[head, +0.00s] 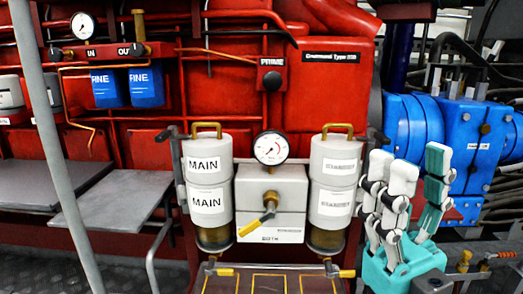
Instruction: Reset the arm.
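My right gripper (418,174) stands at the lower right of the head view. It has a teal palm and white, black and teal fingers that point upward. The fingers are spread apart with nothing between them, so it is open and empty. It is in front of the blue machinery and to the right of the filter unit, and I cannot tell how far it is from them. My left gripper is not in view.
Two grey canisters, the left one (208,186) labelled MAIN, flank a pressure gauge (270,148) and a yellow-handled valve (258,219). The red engine (225,84) is behind. Blue machinery (478,140) is at right. A grey pole (57,150) and bench (112,200) are at left.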

